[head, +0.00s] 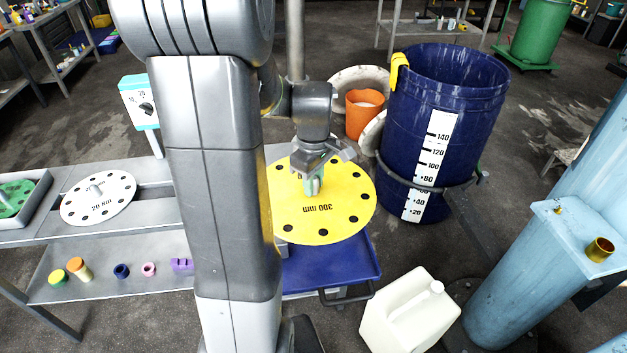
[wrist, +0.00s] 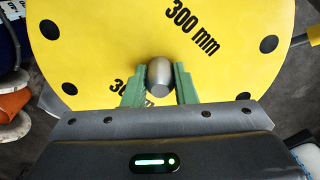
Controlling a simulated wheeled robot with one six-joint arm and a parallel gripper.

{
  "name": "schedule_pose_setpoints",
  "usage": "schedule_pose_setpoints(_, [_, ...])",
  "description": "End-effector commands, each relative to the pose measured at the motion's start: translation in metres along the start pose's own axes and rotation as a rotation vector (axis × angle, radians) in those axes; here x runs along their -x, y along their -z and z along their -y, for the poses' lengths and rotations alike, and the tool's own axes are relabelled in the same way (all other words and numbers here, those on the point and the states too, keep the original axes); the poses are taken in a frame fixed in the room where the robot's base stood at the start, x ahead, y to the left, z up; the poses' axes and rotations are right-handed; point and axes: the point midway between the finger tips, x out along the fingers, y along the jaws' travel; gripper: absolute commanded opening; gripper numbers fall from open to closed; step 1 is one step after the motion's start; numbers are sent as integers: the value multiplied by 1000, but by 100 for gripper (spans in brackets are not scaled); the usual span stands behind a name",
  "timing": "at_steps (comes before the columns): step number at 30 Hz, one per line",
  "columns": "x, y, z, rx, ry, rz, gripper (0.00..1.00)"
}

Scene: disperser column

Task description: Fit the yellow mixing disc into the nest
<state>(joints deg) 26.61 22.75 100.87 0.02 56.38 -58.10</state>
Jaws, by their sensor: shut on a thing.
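The yellow mixing disc (head: 345,190) is a flat round plate with dark holes near its rim and "300 mm" printed on it. It also fills most of the wrist view (wrist: 105,40). My gripper (head: 314,184) is over the disc's middle. In the wrist view its green fingers (wrist: 159,88) are shut on either side of the disc's grey, round-topped knob (wrist: 159,72). The disc is at the right end of the bench, above the blue tray. Whether it touches anything beneath is hidden. I cannot make out the nest.
A white disc (head: 98,212) and a green disc (head: 14,196) in a grey tray are on the bench (head: 115,245) at left. The blue tray (head: 330,265) is below the disc. A blue drum (head: 460,90), orange bucket (head: 364,118) and white jerrycan (head: 400,315) stand nearby.

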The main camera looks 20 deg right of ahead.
Motion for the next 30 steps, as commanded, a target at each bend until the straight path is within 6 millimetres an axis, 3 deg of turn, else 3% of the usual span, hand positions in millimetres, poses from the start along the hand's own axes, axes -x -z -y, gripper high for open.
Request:
schedule_pose_setpoints(4, [-1,0,0,0,-1,0,0])
schedule_pose_setpoints(5, [-1,0,0,0,-2,-1,31])
schedule_pose_setpoints(8, [-1,0,0,0,-1,0,50])
schedule_pose_setpoints(20, [6,0,0,0,-2,-1,50])
schedule_pose_setpoints(30, [76,0,-1,0,-6,-3,50])
